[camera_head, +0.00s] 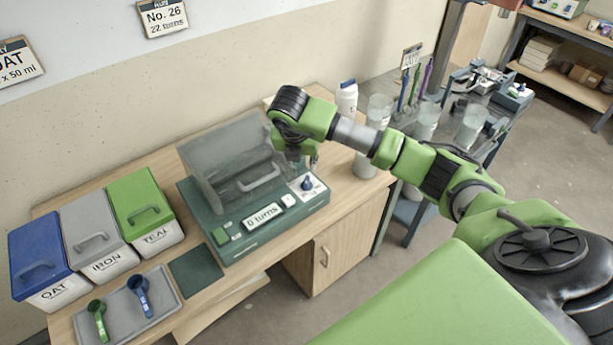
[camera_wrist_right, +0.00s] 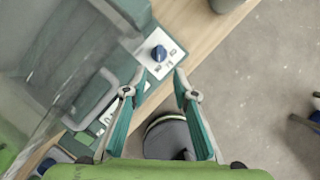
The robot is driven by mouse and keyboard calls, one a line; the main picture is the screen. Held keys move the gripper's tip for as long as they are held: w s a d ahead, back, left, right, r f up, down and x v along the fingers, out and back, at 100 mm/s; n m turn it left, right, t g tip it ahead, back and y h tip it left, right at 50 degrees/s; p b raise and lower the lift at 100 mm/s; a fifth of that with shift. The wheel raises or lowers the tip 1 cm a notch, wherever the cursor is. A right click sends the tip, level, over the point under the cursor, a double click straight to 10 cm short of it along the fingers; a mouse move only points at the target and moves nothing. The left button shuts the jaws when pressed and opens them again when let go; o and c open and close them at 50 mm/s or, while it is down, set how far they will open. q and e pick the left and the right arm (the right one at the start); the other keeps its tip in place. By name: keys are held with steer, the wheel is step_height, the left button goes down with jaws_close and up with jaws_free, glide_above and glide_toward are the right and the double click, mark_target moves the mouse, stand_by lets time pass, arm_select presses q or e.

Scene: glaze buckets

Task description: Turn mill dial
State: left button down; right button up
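The mill (camera_head: 250,220) is a dark green machine with a clear, grey-tinted lid (camera_head: 235,160), standing on the wooden counter. Its display (camera_head: 262,217) reads "0 turns". The mill dial (camera_head: 307,184) is a small blue knob on a white plate at the mill's right end. The dial also shows in the right wrist view (camera_wrist_right: 159,53), just beyond the fingertips and roughly centred between them. My right gripper (camera_wrist_right: 160,75) is open and empty, its two fingers apart. In the head view my right gripper (camera_head: 305,160) hangs just above the dial. My left gripper is not in view.
A grey tray (camera_head: 165,295) with a green scoop (camera_head: 98,318) and a blue scoop (camera_head: 140,290) lies in front. A white bottle (camera_head: 347,98) and clear containers (camera_head: 379,110) stand behind my right arm.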

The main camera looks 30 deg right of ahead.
mark_target(307, 179)
steer(key=p+x, duration=0.3)
steer(key=x, duration=0.9)
steer(key=shift+a+f, duration=0.15)
steer(key=shift+f, duration=0.05)
jaws_close()
